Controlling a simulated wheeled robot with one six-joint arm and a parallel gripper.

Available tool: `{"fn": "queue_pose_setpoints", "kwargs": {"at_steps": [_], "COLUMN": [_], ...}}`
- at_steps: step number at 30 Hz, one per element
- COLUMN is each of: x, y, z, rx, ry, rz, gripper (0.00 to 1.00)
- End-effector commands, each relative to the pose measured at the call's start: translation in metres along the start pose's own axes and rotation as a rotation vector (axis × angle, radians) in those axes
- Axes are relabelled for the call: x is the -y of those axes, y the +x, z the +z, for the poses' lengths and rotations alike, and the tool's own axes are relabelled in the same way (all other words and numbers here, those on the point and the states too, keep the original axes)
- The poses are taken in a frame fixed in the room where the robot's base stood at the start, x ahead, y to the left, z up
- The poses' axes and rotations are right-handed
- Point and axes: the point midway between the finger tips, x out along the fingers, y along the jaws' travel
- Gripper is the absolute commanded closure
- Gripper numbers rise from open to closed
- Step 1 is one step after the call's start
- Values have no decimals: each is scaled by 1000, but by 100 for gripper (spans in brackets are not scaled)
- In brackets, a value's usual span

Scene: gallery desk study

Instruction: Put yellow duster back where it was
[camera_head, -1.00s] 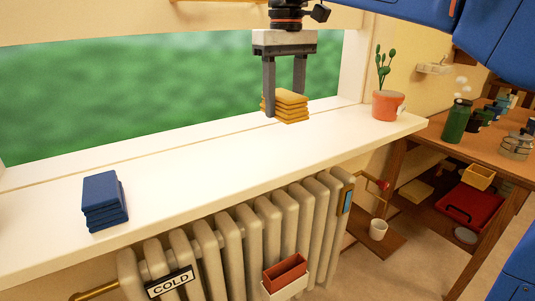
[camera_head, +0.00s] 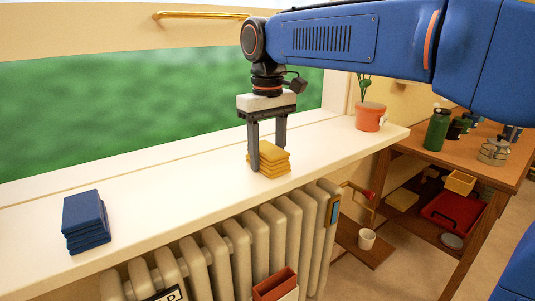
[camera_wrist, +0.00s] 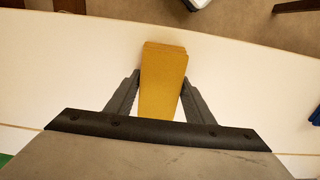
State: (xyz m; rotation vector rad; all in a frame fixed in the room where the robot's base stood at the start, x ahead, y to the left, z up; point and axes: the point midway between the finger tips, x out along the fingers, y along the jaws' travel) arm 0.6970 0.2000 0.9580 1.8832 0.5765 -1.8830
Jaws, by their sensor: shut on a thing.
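The yellow duster (camera_head: 272,161) is a folded, layered stack at the white window sill, right of the sill's middle.
A folded blue duster (camera_head: 86,222) lies on the sill (camera_head: 160,190) at the left. A potted plant (camera_head: 370,117) stands at the sill's right end. A radiator (camera_head: 240,250) is below. A wooden table (camera_head: 480,160) with a green flask (camera_head: 437,130) is at right.

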Motion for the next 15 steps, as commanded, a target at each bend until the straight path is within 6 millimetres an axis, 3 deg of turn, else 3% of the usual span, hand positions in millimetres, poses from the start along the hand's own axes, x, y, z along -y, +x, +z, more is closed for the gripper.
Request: {"fn": "queue_pose_setpoints", "kwargs": {"at_steps": [6,7,9,15], "x": [0,0,0,0], "y": [3,3,2,2], "z": [0,0,0,0], "rx": [0,0,0,0], "ry": [0,0,0,0], "rz": [0,0,0,0], "gripper": [73,47,33,33]}}
